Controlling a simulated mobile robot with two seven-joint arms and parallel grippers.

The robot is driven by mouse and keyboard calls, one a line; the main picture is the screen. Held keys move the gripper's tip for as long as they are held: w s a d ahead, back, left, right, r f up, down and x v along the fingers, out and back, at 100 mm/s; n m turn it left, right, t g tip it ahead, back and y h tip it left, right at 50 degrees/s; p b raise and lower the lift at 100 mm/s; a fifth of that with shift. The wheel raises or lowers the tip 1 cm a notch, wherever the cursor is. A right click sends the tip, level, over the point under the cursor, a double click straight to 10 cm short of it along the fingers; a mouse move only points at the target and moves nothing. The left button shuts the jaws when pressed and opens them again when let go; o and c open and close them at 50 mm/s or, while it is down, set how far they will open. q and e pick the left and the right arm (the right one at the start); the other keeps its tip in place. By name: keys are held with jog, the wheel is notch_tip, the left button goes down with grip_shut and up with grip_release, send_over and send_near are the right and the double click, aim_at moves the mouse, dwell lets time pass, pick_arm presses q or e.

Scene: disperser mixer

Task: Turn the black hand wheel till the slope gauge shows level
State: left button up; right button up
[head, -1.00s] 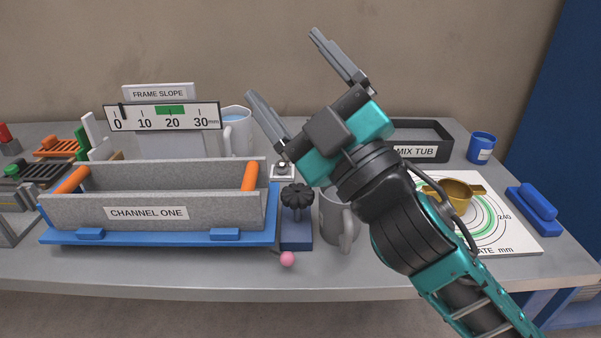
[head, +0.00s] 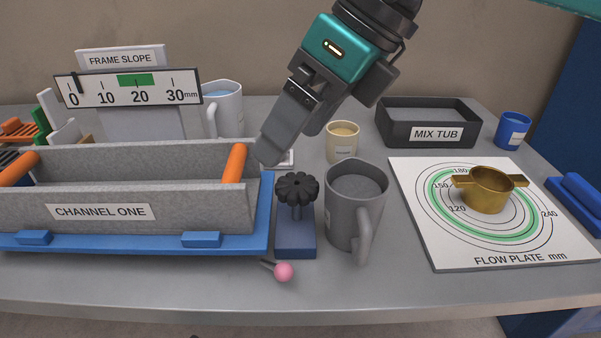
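The black hand wheel (head: 297,189) stands upright on a short stem over a blue block (head: 295,239), right of the grey channel. The slope gauge (head: 129,89), under a FRAME SLOPE sign, has a black pointer (head: 77,83) just right of 0. Its green band (head: 136,80) lies around 20. My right gripper (head: 272,150) comes in from the top right and points down-left. Its tips appear above and slightly left of the wheel, apart from it. The fingers overlap from this side, so their gap is hidden. My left gripper is not in view.
The grey CHANNEL ONE trough (head: 200,208) sits on a blue frame (head: 120,244) left of the wheel. A grey mug (head: 354,210) stands close on its right. A pink ball-ended lever (head: 284,272) is in front. A beige cup (head: 342,143) stands behind.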

aim_at(297, 183)
jog(key=w+d+t+h, duration=0.1)
jog(key=w+d+h, duration=0.1)
jog(key=w+d, duration=0.15)
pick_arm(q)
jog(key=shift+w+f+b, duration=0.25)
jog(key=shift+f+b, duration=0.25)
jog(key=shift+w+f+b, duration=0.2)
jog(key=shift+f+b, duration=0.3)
pick_arm(e)
jog(key=shift+m, duration=0.3)
jog(key=x, duration=1.1)
jog(key=shift+w+d+f, duration=0.1)
jog(key=shift+d+f, duration=0.05)
jog(key=shift+f, duration=0.2)
jog(key=c, duration=1.1)
jog(key=shift+o, duration=0.2)
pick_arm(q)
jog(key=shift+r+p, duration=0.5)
pick_arm(e)
jog(key=shift+w+d+n+g, duration=0.1)
jog(key=shift+n+g, duration=0.35)
jog(key=shift+n, duration=1)
jog(key=shift+w+n+g, duration=0.1)
jog(key=shift+n+g, duration=0.35)
jog(key=shift+n, duration=1)
